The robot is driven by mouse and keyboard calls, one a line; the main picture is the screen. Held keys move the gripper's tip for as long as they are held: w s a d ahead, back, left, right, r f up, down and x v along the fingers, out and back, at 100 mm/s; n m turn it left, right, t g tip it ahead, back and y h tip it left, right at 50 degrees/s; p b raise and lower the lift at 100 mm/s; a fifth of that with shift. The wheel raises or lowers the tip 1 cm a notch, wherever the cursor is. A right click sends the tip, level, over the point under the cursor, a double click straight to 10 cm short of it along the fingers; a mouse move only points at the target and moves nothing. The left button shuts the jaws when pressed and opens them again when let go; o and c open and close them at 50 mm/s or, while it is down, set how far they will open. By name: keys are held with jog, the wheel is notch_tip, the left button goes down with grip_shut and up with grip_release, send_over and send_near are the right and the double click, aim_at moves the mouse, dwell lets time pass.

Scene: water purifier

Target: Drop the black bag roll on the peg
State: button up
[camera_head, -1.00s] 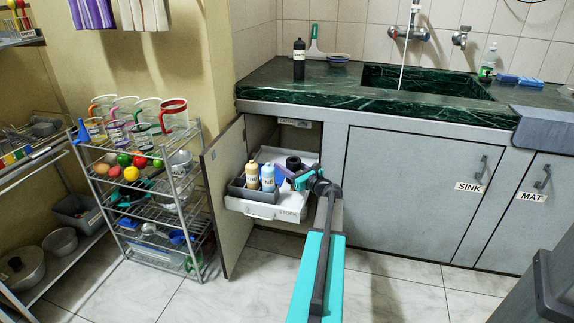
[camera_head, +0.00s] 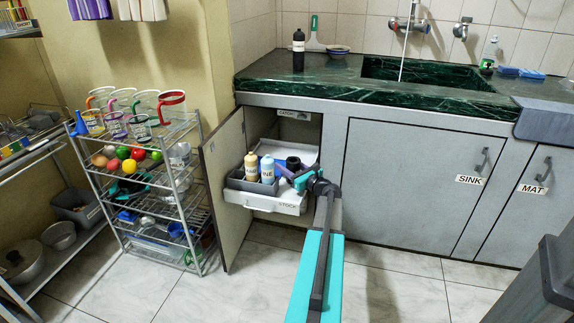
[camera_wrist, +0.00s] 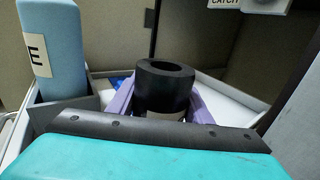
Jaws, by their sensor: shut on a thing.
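The black bag roll (camera_wrist: 165,88) stands upright in the wrist view, its open hollow end up and part of a pale label on its near side. My gripper (camera_head: 299,181) is shut on it, with purple fingers along both its sides. The roll (camera_head: 293,163) is inside or just above the pulled-out white drawer (camera_head: 290,208), right of the bottles. I cannot tell whether its lower end touches anything. The peg is not visible; the roll and my gripper hide what lies below.
A cream bottle (camera_head: 251,167) and a blue bottle (camera_head: 267,170) stand in a grey bin (camera_head: 238,181) at the drawer's left. The open cabinet door (camera_head: 225,190) is on the left, the counter (camera_head: 330,84) above. A wire rack (camera_head: 150,215) stands further left.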

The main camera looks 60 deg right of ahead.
jog(key=shift+f, duration=0.1)
dwell(0.3)
jog(key=o, duration=1.2)
jog(key=p+v, duration=0.3)
jog(key=v, duration=1)
jog(key=shift+s, duration=0.4)
